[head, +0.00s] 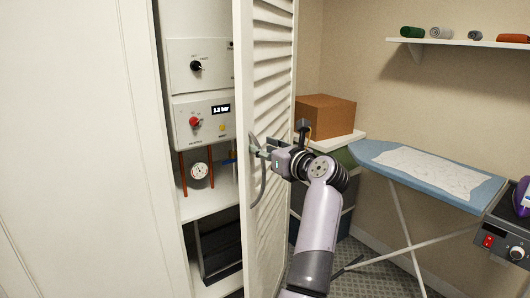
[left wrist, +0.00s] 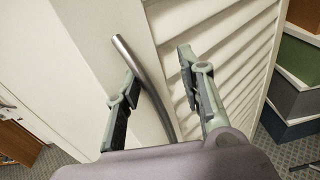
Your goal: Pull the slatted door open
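The slatted white door (head: 272,80) stands ajar, its edge swung out from the cupboard (head: 205,205). It also shows in the left wrist view (left wrist: 225,40). A curved grey metal handle (head: 259,185) is fixed on its front near the free edge. In the left wrist view the handle (left wrist: 144,68) runs between the two fingers of my left gripper (left wrist: 160,75). The fingers are apart, with gaps beside the handle. In the head view my left gripper (head: 262,149) is at the handle's upper part. My right gripper is not in view.
Inside the cupboard are a control panel (head: 203,122) and a gauge (head: 199,171). At right are a brown box (head: 325,117) on a shelf unit, an ironing board (head: 375,152) and a wall shelf (head: 455,42). Some patterned floor (head: 375,280) is clear.

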